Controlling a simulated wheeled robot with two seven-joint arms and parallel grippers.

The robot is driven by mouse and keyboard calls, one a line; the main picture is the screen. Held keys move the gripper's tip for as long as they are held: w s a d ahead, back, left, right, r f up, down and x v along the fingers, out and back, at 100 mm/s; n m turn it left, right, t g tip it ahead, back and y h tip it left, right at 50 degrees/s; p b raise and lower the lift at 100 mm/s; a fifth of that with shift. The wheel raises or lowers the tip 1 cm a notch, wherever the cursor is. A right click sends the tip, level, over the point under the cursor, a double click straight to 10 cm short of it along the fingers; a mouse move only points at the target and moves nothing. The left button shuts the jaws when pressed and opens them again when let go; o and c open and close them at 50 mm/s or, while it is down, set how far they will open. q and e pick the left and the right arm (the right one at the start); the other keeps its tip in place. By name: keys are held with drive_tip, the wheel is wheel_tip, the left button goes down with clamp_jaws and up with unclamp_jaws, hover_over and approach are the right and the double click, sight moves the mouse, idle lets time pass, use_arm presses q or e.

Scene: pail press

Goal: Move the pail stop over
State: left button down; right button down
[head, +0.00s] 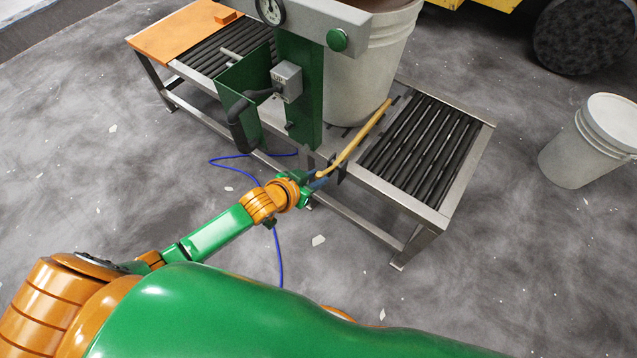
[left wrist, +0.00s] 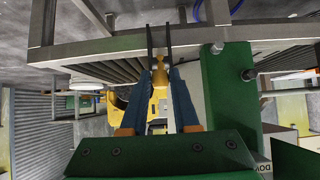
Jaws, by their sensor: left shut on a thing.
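The pail stop (head: 362,140) is a yellow bar slanting across the roller conveyor at the foot of a large white pail (head: 368,75). Its near end sticks out over the conveyor's front rail. My left gripper (head: 326,172) is at that near end and shut on it. In the left wrist view, the stop's yellow end (left wrist: 160,78) shows between the blue fingers of my left gripper (left wrist: 160,58). The far end of the bar lies beside the pail's base; I cannot tell whether they touch. My right gripper is not in view.
The green press column (head: 302,95) with a control box (head: 287,82) stands just left of the gripper. Bare rollers (head: 422,140) lie right of the stop. Another white pail (head: 585,145) stands on the floor.

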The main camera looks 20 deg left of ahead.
use_arm(q)
drive_tip(key=shift+s+a+f+b, duration=0.1)
drive_tip(key=shift+s+f+b, duration=0.15)
drive_tip(key=shift+f, duration=0.3)
drive_tip(key=shift+s+a+f+b, duration=0.1)
drive_tip(key=shift+s+f, duration=0.2)
drive_tip(key=shift+f, duration=0.25)
drive_tip(key=shift+f, duration=0.1)
wheel_tip(320, 180, down, 2)
drive_tip(key=shift+s+f+b, duration=0.15)
drive_tip(key=shift+b, duration=0.7)
drive_tip(key=c, duration=1.1)
unclamp_jaws()
